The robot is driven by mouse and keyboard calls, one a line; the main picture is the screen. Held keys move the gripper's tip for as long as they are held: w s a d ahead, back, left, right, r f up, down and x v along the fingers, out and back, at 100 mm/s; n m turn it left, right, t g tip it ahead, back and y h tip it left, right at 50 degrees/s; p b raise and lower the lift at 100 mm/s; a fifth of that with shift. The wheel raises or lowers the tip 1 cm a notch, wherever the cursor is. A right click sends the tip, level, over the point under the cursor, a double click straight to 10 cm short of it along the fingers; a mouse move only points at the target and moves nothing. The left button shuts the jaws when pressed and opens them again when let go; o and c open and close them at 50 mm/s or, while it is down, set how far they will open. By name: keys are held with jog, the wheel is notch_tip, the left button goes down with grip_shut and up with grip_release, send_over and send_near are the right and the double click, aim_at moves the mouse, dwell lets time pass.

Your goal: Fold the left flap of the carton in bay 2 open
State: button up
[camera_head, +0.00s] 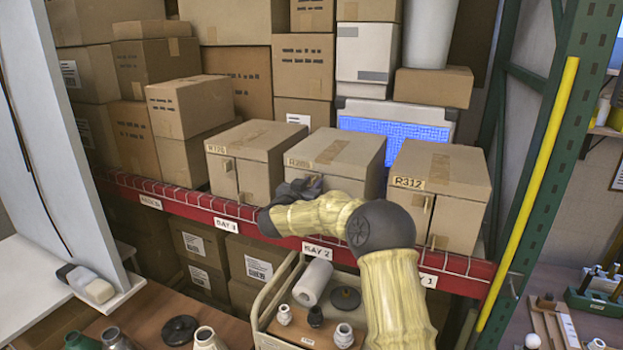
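The bay 2 carton (348,150) is the middle one of three brown cartons on the red shelf, above the label "BAY 2" (317,249). Its top is taped shut and a printed code shows at the front edge. My dark gripper (296,190) is at the left part of its front face, with my yellow-sleeved arm reaching in from the lower right. The gripper and arm hide most of that face, including the left flap, so I cannot tell how the flap stands. The fingertips are unclear, and I cannot tell whether they touch the carton.
Similar cartons stand to the left (250,145) and right (445,170), with front flaps closed and small tabs. The red shelf beam (180,207) runs below. A cart (275,335) with lamp parts stands beneath. A green upright (560,130) is at right.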

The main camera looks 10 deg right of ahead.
jog(key=shift+w+d, duration=0.15)
grip_shut()
dwell(1.4)
